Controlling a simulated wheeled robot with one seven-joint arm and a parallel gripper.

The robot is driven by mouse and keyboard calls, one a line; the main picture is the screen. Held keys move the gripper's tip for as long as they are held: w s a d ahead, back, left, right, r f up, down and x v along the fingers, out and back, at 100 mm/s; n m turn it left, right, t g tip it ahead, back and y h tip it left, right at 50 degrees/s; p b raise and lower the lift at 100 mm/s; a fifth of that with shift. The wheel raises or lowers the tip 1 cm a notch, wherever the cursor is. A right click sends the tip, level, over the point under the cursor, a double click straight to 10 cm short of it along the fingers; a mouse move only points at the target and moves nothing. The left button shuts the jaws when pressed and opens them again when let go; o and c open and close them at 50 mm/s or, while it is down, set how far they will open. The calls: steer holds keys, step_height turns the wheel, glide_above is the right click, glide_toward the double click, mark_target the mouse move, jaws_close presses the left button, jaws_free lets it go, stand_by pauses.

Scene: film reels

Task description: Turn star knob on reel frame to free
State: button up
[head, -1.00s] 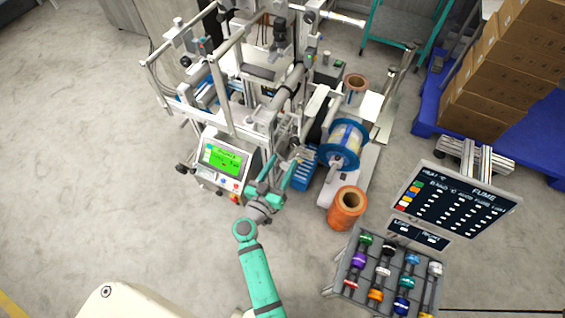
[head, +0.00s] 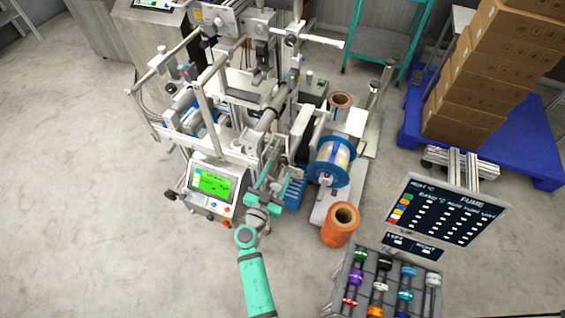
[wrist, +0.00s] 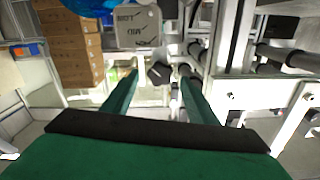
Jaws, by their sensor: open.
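A small dark knob (wrist: 159,72), which looks like the star knob, shows in the wrist view between and just beyond my fingertips. A grey plate (wrist: 128,30) with upside-down lettering, reading something like MID and LOAD, is right above it. My gripper (wrist: 160,74) is open, with one green finger on each side of the knob. I cannot tell whether either finger touches it, and the knob's exact setting is not readable. In the head view my gripper (head: 276,190) reaches into the machine frame (head: 262,150), right of the green screen. The knob is too small to make out there.
Metal rails (wrist: 232,45) stand close on the right in the wrist view. In the head view a blue-flanged reel (head: 330,160) and a copper-coloured roll (head: 341,224) are right of my gripper. A screen panel (head: 213,184) is left. Open floor (head: 90,220) lies further left.

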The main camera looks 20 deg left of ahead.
mark_target(282, 164)
steer(key=shift+w+d, duration=0.1)
steer(key=shift+w, duration=2.5)
steer(key=c, duration=1.1)
steer(key=shift+o, duration=0.2)
